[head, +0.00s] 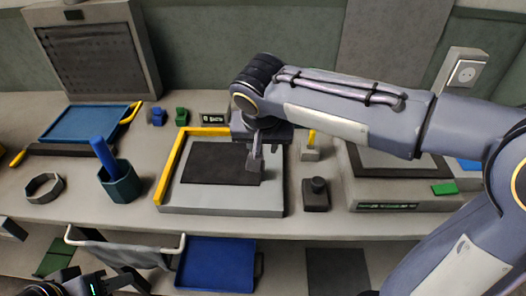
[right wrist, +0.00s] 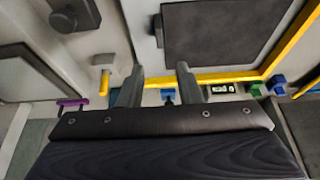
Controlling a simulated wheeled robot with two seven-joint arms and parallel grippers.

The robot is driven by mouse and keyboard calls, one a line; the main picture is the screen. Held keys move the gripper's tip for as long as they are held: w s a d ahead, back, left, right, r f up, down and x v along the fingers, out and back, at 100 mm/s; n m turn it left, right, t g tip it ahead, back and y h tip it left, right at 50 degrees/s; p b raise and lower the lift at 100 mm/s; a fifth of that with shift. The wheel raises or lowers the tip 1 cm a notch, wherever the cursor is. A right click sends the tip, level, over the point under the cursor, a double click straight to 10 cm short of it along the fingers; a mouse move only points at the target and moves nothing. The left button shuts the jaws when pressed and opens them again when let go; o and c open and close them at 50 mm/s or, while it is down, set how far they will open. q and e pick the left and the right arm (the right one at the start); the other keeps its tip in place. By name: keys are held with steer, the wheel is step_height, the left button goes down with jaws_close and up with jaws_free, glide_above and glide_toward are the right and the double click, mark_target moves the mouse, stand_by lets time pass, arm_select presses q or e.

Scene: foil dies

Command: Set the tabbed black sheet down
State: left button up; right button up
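The black sheet (head: 215,163) lies flat on a pale board (head: 222,202) with a yellow raised edge along its left and back. In the right wrist view the sheet (right wrist: 215,35) shows a small dark tab (right wrist: 158,30) on its left side. My right gripper (head: 255,170) is over the sheet's right end in the head view and hides part of it. Its two fingers (right wrist: 158,80) stand apart with nothing between them.
A dark cup (head: 118,183) with a blue handle and a grey ring (head: 44,188) stand left of the board. A black knobbed block (head: 316,196) and a raised grey station (head: 400,192) are to the right. A blue tray (head: 85,124) lies at the back left.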

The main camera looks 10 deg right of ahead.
steer(key=s+d+f+y, duration=0.1)
steer(key=s+d+y, duration=0.1)
steer(key=s+d, duration=0.65)
steer(key=s+f+y, duration=0.1)
steer(key=s+f, duration=0.2)
steer(key=s, duration=0.2)
steer(key=s+f+n+t+y, duration=0.1)
steer(key=s+f+y, duration=0.1)
steer(key=s, duration=0.4)
steer(key=shift+s+d+f, duration=0.2)
steer(key=shift+d+f, duration=0.15)
steer(key=shift+f, duration=0.4)
steer(key=shift+n, duration=0.3)
